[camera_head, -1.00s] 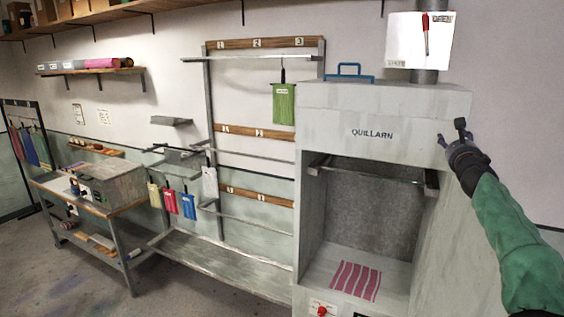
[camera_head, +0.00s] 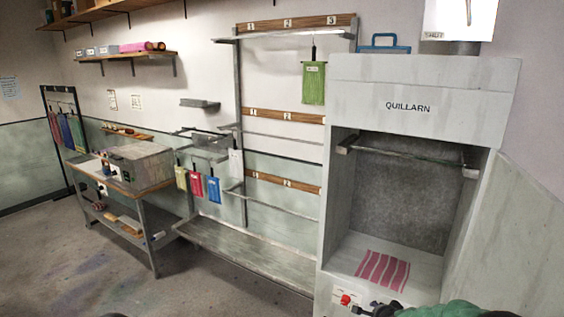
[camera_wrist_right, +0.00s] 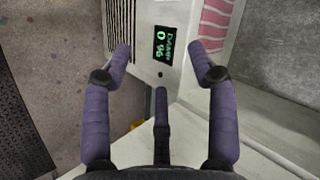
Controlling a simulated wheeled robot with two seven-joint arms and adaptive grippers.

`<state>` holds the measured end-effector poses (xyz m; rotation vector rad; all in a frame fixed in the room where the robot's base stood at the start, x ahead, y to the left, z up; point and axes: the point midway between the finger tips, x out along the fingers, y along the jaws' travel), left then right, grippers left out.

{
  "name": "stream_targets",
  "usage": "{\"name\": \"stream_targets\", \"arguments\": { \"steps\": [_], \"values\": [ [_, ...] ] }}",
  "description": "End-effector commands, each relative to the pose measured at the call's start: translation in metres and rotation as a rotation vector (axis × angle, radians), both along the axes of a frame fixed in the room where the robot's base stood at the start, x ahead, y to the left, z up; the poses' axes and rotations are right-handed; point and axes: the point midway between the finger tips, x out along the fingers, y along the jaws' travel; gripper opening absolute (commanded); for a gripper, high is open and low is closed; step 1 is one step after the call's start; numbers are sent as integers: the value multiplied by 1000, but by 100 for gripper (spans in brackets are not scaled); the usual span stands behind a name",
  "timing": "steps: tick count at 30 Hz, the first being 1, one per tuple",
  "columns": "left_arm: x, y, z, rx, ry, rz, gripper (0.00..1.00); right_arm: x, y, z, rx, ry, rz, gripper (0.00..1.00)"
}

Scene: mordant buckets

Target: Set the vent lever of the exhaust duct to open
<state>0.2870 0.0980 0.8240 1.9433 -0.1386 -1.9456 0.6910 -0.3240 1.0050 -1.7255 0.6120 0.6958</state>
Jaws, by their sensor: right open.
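The exhaust duct (camera_head: 464,48) rises from the top of the QUILLARN cabinet (camera_head: 420,95). Its white plate (camera_head: 458,18) is cut off by the top edge of the head view, with a small label at its lower left. The vent lever is out of view. My right gripper (camera_head: 372,309) is low at the bottom edge of the head view, in front of the cabinet and well below the duct. In the right wrist view its purple fingers (camera_wrist_right: 160,62) are spread wide with nothing between them. My left gripper is not in view.
The cabinet front has a red knob (camera_head: 346,299) and a dark display (camera_wrist_right: 167,46) reading 0 %. A pink striped cloth (camera_head: 383,269) lies inside the cabinet. A blue-handled item (camera_head: 385,43) stands on top. A rack with a green cloth (camera_head: 313,82) stands left.

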Motion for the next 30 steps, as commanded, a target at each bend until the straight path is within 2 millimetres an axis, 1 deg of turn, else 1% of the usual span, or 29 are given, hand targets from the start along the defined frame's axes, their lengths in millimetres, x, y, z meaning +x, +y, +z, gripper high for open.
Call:
{"name": "stream_targets", "arguments": {
  "steps": [1, 2, 3, 5, 6, 8, 9, 11, 12, 14, 15, 17, 18, 21, 22, 24, 25, 27, 30],
  "values": [
    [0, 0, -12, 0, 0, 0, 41, -21, 19, -39, -21, 55, 65, 59],
    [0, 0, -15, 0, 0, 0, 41, -33, 30, -56, -35, 82, 105, 59],
    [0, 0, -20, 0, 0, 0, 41, -50, 43, -78, -53, 118, 159, 59],
    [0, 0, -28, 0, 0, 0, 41, -77, 63, -110, -78, 169, 243, 59],
    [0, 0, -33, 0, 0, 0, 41, -96, 77, -130, -91, 202, 302, 59],
    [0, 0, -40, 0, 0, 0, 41, -127, 97, -158, -110, 248, 393, 59],
    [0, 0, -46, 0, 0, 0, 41, -148, 110, -176, -120, 279, 456, 59],
    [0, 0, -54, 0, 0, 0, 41, -182, 129, -200, -132, 322, 553, 59],
    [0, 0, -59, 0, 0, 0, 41, -206, 142, -215, -137, 349, 619, 59],
    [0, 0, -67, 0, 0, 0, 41, -243, 160, -235, -142, 384, 722, 59],
    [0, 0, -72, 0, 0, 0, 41, -268, 172, -246, -143, 406, 790, 59],
    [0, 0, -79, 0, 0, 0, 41, -302, 187, -259, -140, 431, 885, 59],
    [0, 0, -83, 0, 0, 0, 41, -323, 195, -265, -135, 445, 942, 59],
    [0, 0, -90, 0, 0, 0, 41, -366, 212, -274, -125, 467, 1060, 59],
    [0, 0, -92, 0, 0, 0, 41, -376, 215, -275, -121, 472, 1087, 59],
    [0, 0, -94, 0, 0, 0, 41, -392, 221, -277, -115, 478, 1133, 59],
    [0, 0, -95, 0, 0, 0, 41, -397, 223, -277, -112, 479, 1147, 59],
    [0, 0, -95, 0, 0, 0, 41, -404, 225, -277, -109, 481, 1167, 59],
    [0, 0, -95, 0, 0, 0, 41, -406, 226, -276, -108, 481, 1174, 59]
  ]
}}
